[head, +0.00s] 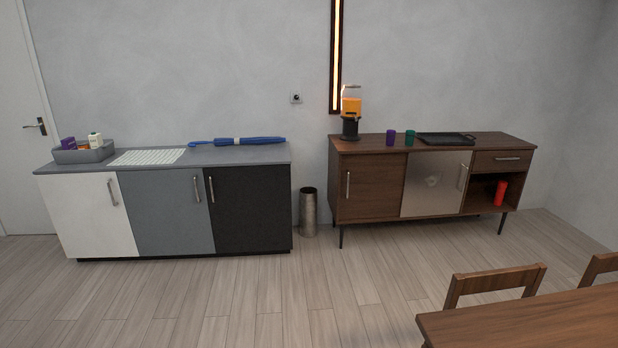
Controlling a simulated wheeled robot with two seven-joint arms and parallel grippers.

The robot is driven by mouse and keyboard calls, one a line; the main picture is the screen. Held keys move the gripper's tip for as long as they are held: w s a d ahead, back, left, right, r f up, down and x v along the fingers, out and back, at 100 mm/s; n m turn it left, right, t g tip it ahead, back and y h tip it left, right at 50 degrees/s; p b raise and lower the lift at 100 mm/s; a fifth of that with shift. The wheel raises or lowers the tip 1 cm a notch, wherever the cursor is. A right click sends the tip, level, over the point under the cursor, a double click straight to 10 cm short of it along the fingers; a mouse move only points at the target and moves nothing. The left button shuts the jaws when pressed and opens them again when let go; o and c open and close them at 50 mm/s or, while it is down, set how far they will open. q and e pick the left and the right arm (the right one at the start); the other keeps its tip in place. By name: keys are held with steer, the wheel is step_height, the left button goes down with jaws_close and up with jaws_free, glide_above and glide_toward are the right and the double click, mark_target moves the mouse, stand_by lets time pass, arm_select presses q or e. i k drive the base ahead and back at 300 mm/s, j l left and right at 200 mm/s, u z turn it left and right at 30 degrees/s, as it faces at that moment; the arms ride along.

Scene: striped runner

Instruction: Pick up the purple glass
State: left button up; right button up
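The purple glass (390,137) stands upright on top of the brown wooden sideboard (367,187), near its front edge. A green glass (409,138) stands just to its right, with a small gap between them. Nothing covers the purple glass. The sideboard is across the room, well away from me. Neither of my grippers shows in the head view.
A metal bin (308,213) stands between the sideboard and a grey-topped cabinet (228,155). A table (530,325) and chairs (496,283) occupy the lower right. The middle floor is clear.

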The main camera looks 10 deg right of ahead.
mark_target(391, 134)
steer(key=i+z, duration=0.1)
steer(key=i, duration=0.5)
steer(key=i+z, duration=0.1)
steer(key=i, duration=0.5)
steer(key=i+j+z, duration=0.1)
steer(key=i, duration=0.45)
steer(key=i+j+z, duration=0.1)
steer(key=i, duration=0.5)
steer(key=i+j, duration=0.25)
steer(key=i, duration=0.35)
steer(key=l+z, duration=0.05)
